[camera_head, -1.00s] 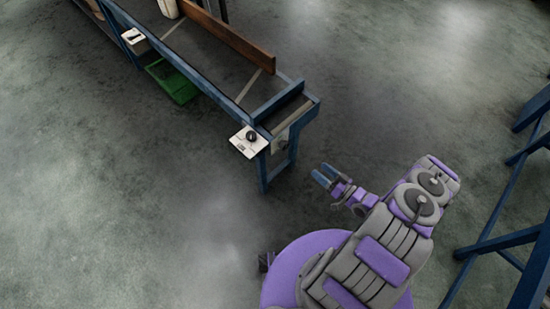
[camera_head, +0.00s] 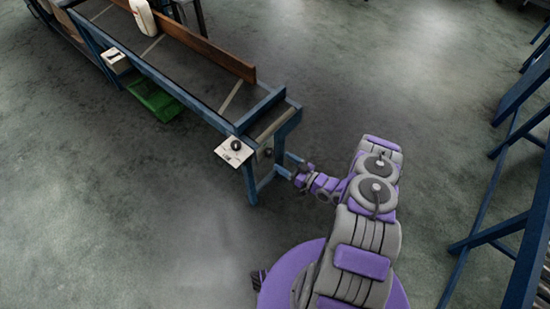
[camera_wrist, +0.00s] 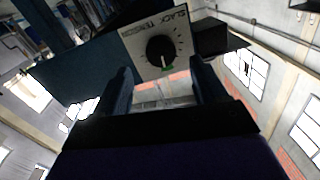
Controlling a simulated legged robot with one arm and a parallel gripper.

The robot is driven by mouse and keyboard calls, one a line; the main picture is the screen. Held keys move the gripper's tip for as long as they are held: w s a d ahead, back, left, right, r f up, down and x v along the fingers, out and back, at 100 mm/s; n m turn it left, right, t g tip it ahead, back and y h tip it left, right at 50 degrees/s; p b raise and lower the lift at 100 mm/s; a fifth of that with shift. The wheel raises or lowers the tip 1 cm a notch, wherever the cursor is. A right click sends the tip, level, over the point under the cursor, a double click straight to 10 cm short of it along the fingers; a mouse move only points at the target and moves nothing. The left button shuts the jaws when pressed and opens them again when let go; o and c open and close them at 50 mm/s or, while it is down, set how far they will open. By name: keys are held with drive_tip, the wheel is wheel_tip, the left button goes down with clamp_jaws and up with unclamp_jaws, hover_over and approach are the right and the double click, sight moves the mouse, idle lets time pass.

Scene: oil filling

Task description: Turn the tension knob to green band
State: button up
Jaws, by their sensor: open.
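The tension knob (camera_wrist: 160,50) is a round black knob with a green mark (camera_wrist: 167,69) at its lower edge in the wrist view. It sits on a white panel (camera_wrist: 135,40) with tick marks and lettering that appears upside down, partly legible as "TENSION". In the head view a dark knob (camera_head: 268,153) shows small on the conveyor's end face. My gripper (camera_wrist: 165,88) is open, with one blue finger on each side of the view and the knob ahead between them. In the head view my gripper (camera_head: 289,165) is close to the conveyor's end. Contact is not visible.
The blue-framed conveyor (camera_head: 262,108) carries a brown side board (camera_head: 205,45) and a white jug (camera_head: 143,17). A white box with a black knob (camera_head: 236,146) juts from its near corner. A green tray (camera_head: 157,101) is beneath. Blue frames (camera_head: 470,235) stand right; the left floor is clear.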

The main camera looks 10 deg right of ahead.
sight(272, 155)
drive_tip(key=shift+b+x, duration=0.5)
drive_tip(key=shift+x, duration=2.25)
drive_tip(key=shift+c, duration=0.2)
drive_tip(key=c, duration=1)
drive_tip(key=shift+p, duration=0.3)
drive_tip(key=shift+r+n+p, duration=0.15)
drive_tip(key=shift+n+p, duration=0.25)
drive_tip(key=shift+p, duration=0.25)
drive_tip(key=o, duration=1)
drive_tip(key=shift+o, duration=0.2)
